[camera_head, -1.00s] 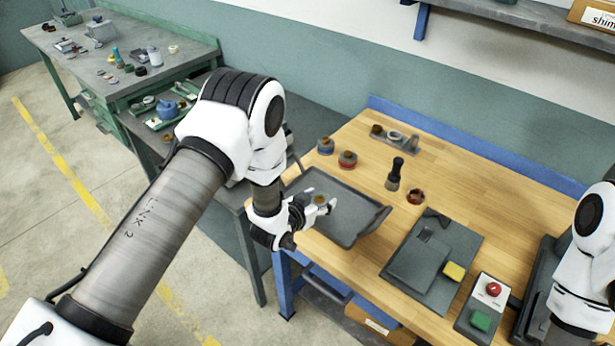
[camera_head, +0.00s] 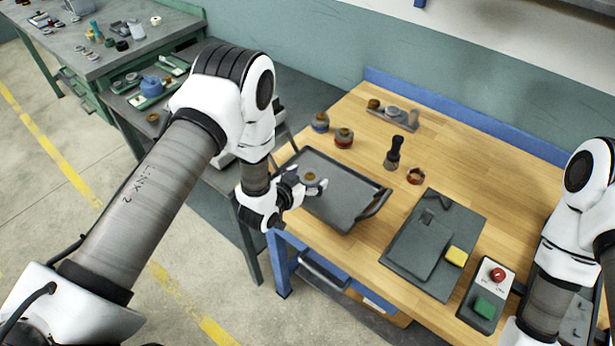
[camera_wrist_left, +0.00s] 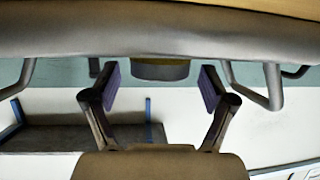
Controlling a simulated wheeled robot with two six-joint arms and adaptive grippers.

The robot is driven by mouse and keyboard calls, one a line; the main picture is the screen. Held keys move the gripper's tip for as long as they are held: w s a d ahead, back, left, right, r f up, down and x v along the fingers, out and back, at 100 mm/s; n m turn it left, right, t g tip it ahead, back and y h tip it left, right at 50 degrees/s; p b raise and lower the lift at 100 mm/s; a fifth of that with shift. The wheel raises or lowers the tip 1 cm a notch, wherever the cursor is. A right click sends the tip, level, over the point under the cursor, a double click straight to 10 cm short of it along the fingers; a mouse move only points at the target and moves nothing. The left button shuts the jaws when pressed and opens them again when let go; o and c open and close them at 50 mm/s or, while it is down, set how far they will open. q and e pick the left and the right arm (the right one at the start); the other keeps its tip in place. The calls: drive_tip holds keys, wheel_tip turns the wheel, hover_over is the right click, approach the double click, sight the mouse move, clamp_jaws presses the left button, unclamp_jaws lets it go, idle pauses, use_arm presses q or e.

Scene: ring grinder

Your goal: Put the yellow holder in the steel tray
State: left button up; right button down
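The steel tray (camera_head: 345,205) is a dark grey, shallow tray with raised handles on the wooden bench. A small round holder (camera_head: 309,176) with a brownish top stands at the tray's left part, beside my left fingertips. In the left wrist view a short cylinder with a yellowish-olive band (camera_wrist_left: 160,70) sits against the tray (camera_wrist_left: 160,35), which fills the top of that view. My left gripper (camera_head: 318,185) reaches in over the tray's left side. Its two fingers (camera_wrist_left: 160,88) are apart, one on each side of the holder, with a visible gap at each side. My right gripper is out of view.
A blue-banded holder (camera_head: 320,122) and a red-banded holder (camera_head: 343,137) stand behind the tray. A dark-handled tool (camera_head: 393,153) and a small reddish ring-shaped dish (camera_head: 415,176) are to its right. Farther right are a dark plate with a yellow block (camera_head: 456,256) and a button box (camera_head: 487,295).

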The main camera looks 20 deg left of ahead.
use_arm(q)
drive_tip(key=shift+f, duration=0.1)
drive_tip(key=shift+s, duration=0.2)
drive_tip(key=b+v, duration=0.3)
drive_tip(key=v, duration=0.7)
drive_tip(key=shift+s+a+r, duration=0.1)
drive_tip(key=shift+s+r, duration=0.1)
drive_tip(key=shift+s, duration=0.15)
drive_tip(key=shift+s+r, duration=0.2)
drive_tip(key=s+a+f+n+g+y+b, duration=0.1)
drive_tip(key=s+f+g, duration=0.5)
drive_tip(key=s+f, duration=0.4)
drive_tip(key=s+a+f+n+g+y+b, duration=0.2)
drive_tip(key=s+f+g, duration=0.5)
drive_tip(key=s, duration=0.8)
wheel_tip(320, 180, down, 4)
drive_tip(key=shift+a+r, duration=0.2)
drive_tip(key=shift+a, duration=0.05)
